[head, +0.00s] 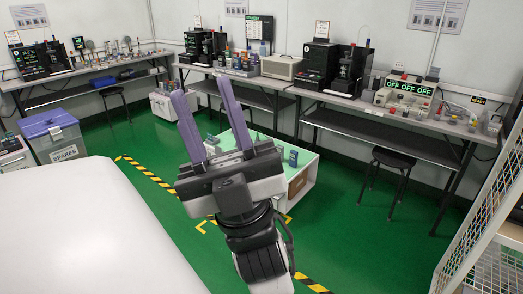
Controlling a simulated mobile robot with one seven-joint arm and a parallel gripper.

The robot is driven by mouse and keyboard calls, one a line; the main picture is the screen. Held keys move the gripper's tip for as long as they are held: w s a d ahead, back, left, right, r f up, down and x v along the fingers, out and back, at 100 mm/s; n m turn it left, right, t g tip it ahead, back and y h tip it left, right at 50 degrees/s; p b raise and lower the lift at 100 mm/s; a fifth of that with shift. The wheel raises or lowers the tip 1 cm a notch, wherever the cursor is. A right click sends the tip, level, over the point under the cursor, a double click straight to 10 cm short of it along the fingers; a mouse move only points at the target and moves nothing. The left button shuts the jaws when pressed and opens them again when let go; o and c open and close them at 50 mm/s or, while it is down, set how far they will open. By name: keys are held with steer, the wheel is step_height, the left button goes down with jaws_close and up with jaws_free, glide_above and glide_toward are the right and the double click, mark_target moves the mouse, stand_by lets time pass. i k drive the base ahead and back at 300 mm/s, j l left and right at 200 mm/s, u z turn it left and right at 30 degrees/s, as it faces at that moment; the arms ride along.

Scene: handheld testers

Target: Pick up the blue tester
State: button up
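My gripper (204,88) is in the middle of the head view, with its two purple fingers apart and nothing seen between them. Behind it stands a low white stand with a pale green top (303,166). A small upright blue-grey tester (293,158) stands near the right end of that top, apart from my gripper. A darker small item (280,152) stands just beside it. Another small bluish item (212,141) shows just right of the left finger. I cannot tell for certain which is the blue tester. My gripper hides part of the stand's top.
A large white surface (80,235) fills the lower left. Workbenches (345,99) with instruments line the walls. A black stool (393,158) stands at right, and a wire-mesh rack (485,215) at far right. Green floor (350,235) is clear right of the stand.

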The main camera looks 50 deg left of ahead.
mark_target(293, 155)
steer(key=u, duration=1.3)
steer(key=i+j+z, duration=0.1)
steer(key=i+j, duration=0.2)
steer(key=i, duration=0.3)
steer(key=i+j, duration=0.35)
steer(key=i, duration=0.25)
steer(key=i+j+z, duration=0.15)
steer(key=i+j, duration=0.2)
steer(key=i, duration=0.25)
steer(key=i+j, duration=0.4)
steer(key=i, duration=0.15)
steer(key=i+l+z, duration=0.1)
steer(key=i+l, duration=0.15)
steer(key=i, duration=0.05)
